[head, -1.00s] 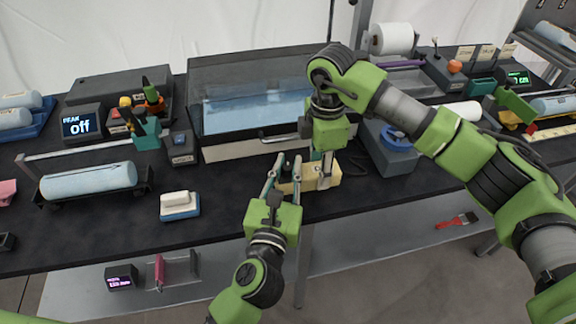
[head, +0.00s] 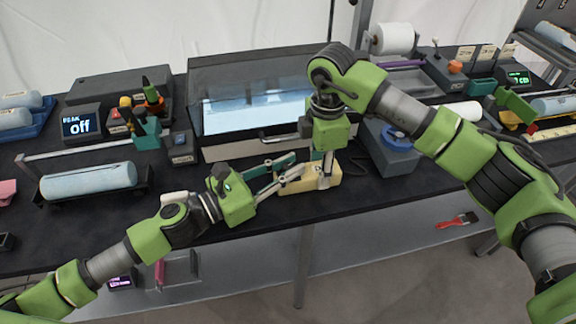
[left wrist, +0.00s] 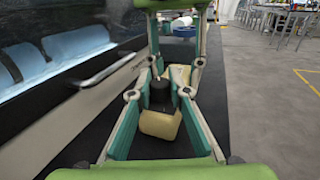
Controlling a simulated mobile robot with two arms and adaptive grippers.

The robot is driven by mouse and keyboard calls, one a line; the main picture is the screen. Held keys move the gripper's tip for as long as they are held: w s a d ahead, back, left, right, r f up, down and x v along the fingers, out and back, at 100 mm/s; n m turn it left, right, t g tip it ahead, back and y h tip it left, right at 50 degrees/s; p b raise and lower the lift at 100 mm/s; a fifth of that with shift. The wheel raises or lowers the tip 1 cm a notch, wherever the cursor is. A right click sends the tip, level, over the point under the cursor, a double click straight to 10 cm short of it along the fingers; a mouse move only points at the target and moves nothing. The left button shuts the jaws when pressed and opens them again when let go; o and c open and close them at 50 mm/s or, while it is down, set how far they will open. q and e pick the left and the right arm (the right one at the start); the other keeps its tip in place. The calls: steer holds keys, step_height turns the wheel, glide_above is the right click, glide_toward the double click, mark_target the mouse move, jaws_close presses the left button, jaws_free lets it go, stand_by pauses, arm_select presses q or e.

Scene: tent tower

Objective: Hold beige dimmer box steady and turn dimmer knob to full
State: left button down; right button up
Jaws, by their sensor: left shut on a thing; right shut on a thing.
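The beige dimmer box (head: 300,186) lies on the black table in front of the clear-lidded case. My right gripper (head: 325,178) comes down from above and is shut on the right part of the box. My left gripper (head: 284,170) reaches in from the left, low over the table, and is shut on the dark dimmer knob. In the left wrist view the black knob (left wrist: 159,95) stands between the left fingers, with the beige box (left wrist: 160,124) under it. The knob is mostly hidden by the fingers in the head view, and no pointer mark is readable.
The clear-lidded case (head: 250,138) stands just behind the box, and its inside is lit bright white. A grey block with a blue ring (head: 395,140) is close on the right. A roll on a dark cradle (head: 88,180) lies at the left. The table front is clear.

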arm_select(q)
steer(key=shift+m+g+h, duration=0.3)
steer(key=shift+g, duration=0.1)
steer(key=c, duration=1.9)
jaws_free()
